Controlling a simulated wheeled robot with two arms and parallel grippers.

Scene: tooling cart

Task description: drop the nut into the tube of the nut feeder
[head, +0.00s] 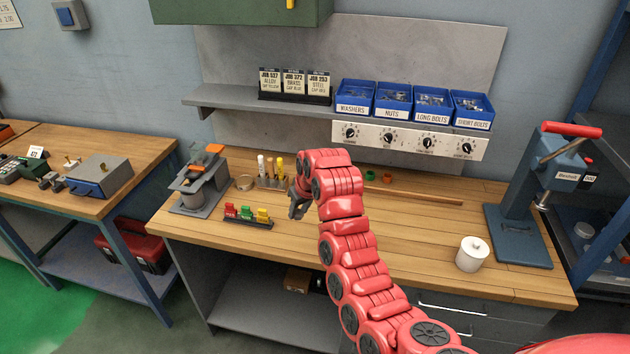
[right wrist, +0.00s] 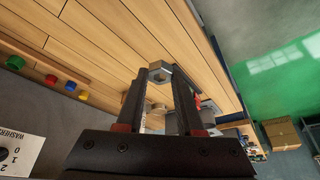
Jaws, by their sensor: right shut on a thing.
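My right gripper (head: 297,208) hangs above the main workbench, left of its middle. In the right wrist view its two dark fingers (right wrist: 160,80) are shut on a grey metal hex nut (right wrist: 160,71) at their tips. The nut is held clear of the bench top. In the head view the nut is too small or hidden to make out. A grey device with a cylinder and an orange part on top (head: 198,184) stands at the bench's left end, left of my gripper; it may be the nut feeder. I cannot make out its tube opening. My left gripper is not in view.
Blue bins (head: 392,103) sit on the shelf.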

